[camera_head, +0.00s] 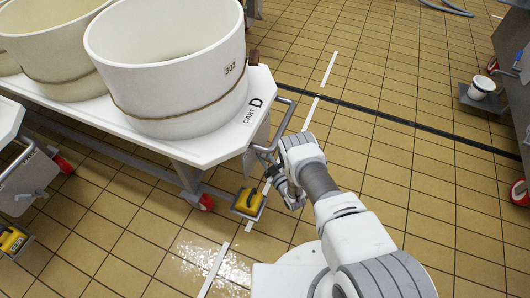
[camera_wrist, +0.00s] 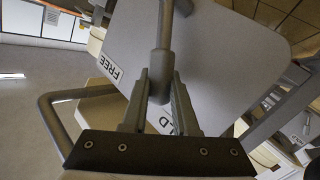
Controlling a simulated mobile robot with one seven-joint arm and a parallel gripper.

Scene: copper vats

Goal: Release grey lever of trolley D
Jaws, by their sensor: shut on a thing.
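Trolley D (camera_head: 215,148) is a white-topped cart marked "CART D", at the left of the head view. My gripper (camera_head: 278,180) is at its right end, below the deck and beside the tubular handle (camera_head: 286,120). In the wrist view, my gripper (camera_wrist: 160,88) is shut on the grey lever (camera_wrist: 165,28), with one finger on each side of its rod. Behind the lever is a grey plate (camera_wrist: 225,50), with a "FREE" label (camera_wrist: 110,67) to the left and a partly hidden label ending in "LD" (camera_wrist: 191,129) at lower right. In the head view, my arm hides the lever.
Another cart (camera_head: 20,150) is at far left. A white bucket (camera_head: 481,87) stands at right. Tiled floor right of the trolley is clear.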

